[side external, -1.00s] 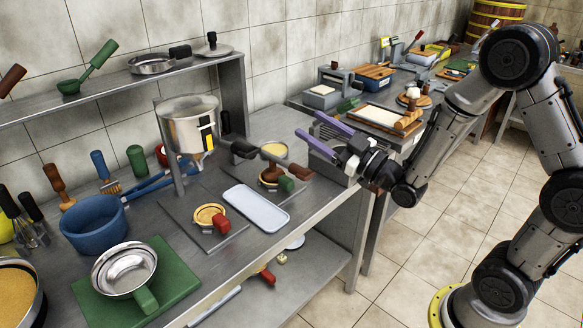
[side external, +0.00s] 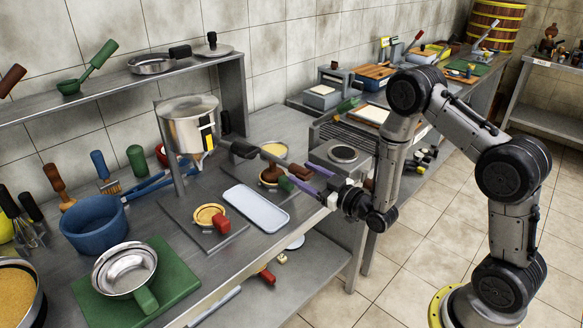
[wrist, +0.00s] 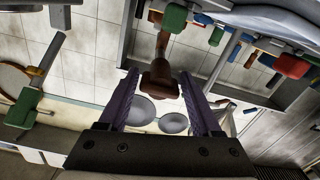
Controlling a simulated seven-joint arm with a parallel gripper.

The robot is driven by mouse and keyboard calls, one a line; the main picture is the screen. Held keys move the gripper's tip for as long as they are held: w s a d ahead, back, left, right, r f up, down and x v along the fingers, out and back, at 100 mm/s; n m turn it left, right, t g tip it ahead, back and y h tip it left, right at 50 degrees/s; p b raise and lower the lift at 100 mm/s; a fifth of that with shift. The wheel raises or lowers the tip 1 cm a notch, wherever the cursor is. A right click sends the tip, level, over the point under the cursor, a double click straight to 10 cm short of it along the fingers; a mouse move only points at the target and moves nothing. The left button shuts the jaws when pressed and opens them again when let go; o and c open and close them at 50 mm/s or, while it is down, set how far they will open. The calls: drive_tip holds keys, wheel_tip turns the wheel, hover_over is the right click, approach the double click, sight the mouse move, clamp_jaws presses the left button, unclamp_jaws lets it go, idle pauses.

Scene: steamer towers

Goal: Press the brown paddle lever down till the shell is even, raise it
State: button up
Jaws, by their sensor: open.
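The brown paddle lever (side external: 299,170) sticks out to the right from a small press on the steel bench, beside a green handle (side external: 285,184). In the wrist view the brown lever (wrist: 160,78) has its broad end between my two purple fingers, with gaps on both sides. My gripper (side external: 304,177) is open at the lever's outer end; it also shows in the wrist view (wrist: 158,74). A round yellow piece (side external: 274,149) lies at the press, possibly the shell; whether it is even cannot be told.
A steel hopper (side external: 189,128) on a stand rises to the left of the press. A pale blue tray (side external: 256,209) and a round yellow mould with a red handle (side external: 210,215) lie in front. A grey unit with a round plate (side external: 343,154) stands behind my gripper.

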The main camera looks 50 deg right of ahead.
sight(291, 165)
drive_tip(key=shift+w, duration=2.55)
clamp_jaws()
